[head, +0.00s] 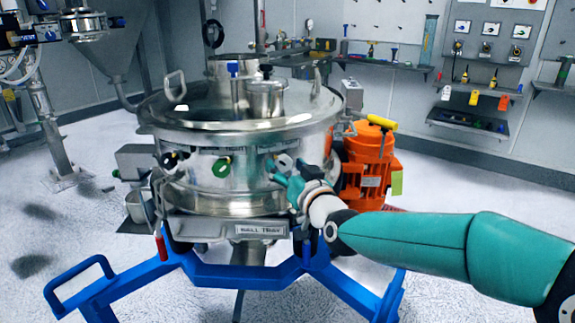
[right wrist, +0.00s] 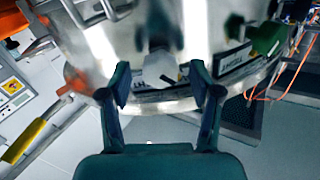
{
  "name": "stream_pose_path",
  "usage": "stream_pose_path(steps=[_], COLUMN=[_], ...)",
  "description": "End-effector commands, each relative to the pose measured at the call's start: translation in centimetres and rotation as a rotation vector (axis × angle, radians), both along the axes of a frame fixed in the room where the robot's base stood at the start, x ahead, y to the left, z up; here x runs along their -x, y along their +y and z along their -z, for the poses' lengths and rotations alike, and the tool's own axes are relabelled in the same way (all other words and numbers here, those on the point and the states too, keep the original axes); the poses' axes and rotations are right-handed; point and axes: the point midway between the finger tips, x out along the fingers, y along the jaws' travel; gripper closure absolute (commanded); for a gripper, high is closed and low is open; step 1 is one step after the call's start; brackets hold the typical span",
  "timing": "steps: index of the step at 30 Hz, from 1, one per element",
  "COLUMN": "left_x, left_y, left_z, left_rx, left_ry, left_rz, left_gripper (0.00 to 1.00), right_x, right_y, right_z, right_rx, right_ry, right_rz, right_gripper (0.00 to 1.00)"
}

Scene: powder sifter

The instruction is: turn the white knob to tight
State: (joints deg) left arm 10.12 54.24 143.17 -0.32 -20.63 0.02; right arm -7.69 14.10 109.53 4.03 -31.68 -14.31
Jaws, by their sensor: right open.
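The white knob (head: 286,162) sits on the front wall of the round steel sifter (head: 235,190), right of the middle. In the right wrist view the white knob (right wrist: 158,70) shows between and just beyond the fingertips, with a dark part above it. My right gripper (head: 283,178) is open at the sifter wall, close to the knob and partly overlapping it in the head view. In the right wrist view the gripper (right wrist: 160,92) has a finger on each side of the knob, with gaps visible. I cannot tell its exact depth from the knob. My left gripper is not in view.
A green knob (head: 222,167) and a black knob (head: 170,160) are on the same wall to the left. An orange motor (head: 366,165) stands close at the right. A tray labelled "SHELL TRAY" (head: 225,229) and a blue frame (head: 235,272) lie below.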

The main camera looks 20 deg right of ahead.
Motion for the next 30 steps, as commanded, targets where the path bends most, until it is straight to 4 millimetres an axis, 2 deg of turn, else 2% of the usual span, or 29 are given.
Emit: stream_pose_path(steps=[4,11,14,22,23,30], left_x=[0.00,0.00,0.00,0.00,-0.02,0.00], left_y=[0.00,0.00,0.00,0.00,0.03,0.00], left_z=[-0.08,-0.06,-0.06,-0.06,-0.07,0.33], left_rx=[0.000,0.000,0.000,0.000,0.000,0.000], left_ry=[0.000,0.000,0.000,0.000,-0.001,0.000], left_rz=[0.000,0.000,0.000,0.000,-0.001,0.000], left_gripper=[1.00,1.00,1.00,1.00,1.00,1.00], right_x=[-0.69,-0.73,-0.73,-0.73,-0.72,-0.73], right_y=[0.07,0.11,0.13,0.16,-0.44,0.04], right_z=[0.01,0.03,0.03,0.03,0.03,0.13], right_rx=[0.000,0.000,0.000,0.000,0.001,-0.021], right_ry=[0.000,0.000,0.000,0.000,0.000,0.001], right_rz=[0.000,-0.001,-0.001,-0.001,0.002,0.001], right_gripper=[0.36,0.36,0.50,0.95,0.96,0.96])
